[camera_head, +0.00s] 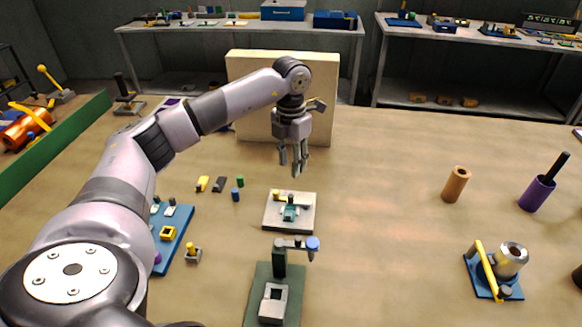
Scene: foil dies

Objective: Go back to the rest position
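My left arm comes in from the left, and its gripper (294,163) hangs in the air over the table, fingers pointing down. The fingers are apart, and I see nothing between them. Below it in the picture is a pale square plate (305,222) with small teal and yellow parts on it. The gripper is clear of the plate. My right gripper is not in view.
A green-based fixture (258,310) with a blue-tipped arm stands at the front. A blue tray (181,225) of small parts lies partly behind my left arm. An orange cylinder (456,185), a purple cup (536,195) and a blue-based device (482,278) stand right. The centre-right tabletop is clear.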

